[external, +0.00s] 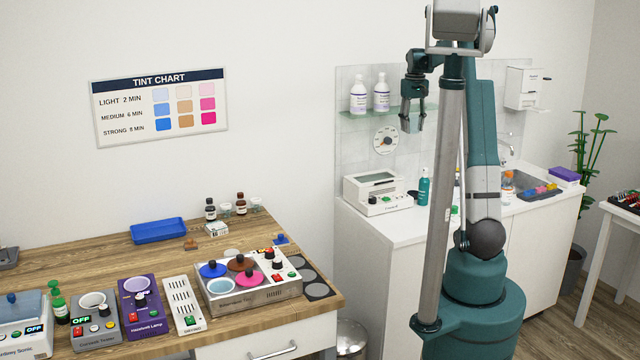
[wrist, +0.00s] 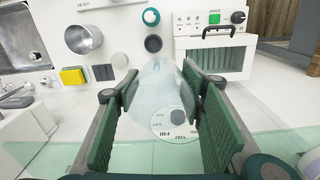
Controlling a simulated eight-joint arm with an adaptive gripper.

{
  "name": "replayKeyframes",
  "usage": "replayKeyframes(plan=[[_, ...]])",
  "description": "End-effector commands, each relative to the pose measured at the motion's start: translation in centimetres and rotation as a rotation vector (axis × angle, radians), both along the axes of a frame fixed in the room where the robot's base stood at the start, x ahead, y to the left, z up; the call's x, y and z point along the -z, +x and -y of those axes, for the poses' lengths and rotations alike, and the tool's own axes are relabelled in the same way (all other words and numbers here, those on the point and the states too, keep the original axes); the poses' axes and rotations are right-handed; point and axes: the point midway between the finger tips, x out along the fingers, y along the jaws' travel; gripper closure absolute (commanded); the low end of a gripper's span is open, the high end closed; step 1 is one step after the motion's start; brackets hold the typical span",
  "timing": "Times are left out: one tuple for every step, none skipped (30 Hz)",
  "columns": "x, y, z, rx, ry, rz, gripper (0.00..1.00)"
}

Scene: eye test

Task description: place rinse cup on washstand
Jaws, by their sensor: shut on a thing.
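My gripper (external: 412,122) is high in front of the tiled wall, beside the glass shelf and above the washstand. In the wrist view its two green pads (wrist: 165,118) are closed on the sides of a pale, translucent rinse cup (wrist: 158,88). The cup is clear of the surface below; it is hard to make out in the external view. The washstand (external: 380,262) is the white counter with cabinet, at the right; its white top (wrist: 150,62) shows below the cup in the wrist view. My arm hides part of the counter in the external view.
Two bottles stand on the glass shelf (external: 345,113). A round dial (external: 385,140) hangs below it. In the wrist view a yellow sponge (wrist: 73,76) lies near the sink.

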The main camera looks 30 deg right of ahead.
Motion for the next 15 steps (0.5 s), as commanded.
replayKeyframes(plan=[[0.6,-0.1,1.4,0.000,0.000,0.000,0.71],[1.0,-0.1,2.1,-0.002,0.000,0.000,0.71],[1.5,-0.3,3.1,-0.003,0.001,0.000,0.71],[1.8,-0.3,3.9,-0.006,0.001,-0.001,0.71],[2.2,-0.4,4.6,-0.009,0.001,-0.001,0.71],[2.8,-0.6,5.7,-0.011,0.001,-0.001,0.71],[3.2,-0.7,6.6,-0.013,0.002,-0.001,0.71],[3.6,-0.8,7.4,-0.015,0.002,-0.001,0.71],[4.2,-1.0,8.6,-0.019,0.002,-0.001,0.71],[4.7,-1.2,9.5,-0.021,0.002,-0.001,0.71],[5.1,-1.4,10.3,-0.023,0.003,-0.001,0.71],[5.8,-1.7,11.6,-0.026,0.003,-0.001,0.71],[6.3,-1.9,12.5,-0.028,0.003,-0.001,0.71],[6.7,-2.1,13.4,-0.032,0.004,-0.001,0.71],[7.4,-2.5,14.6,-0.034,0.004,-0.002,0.71]])
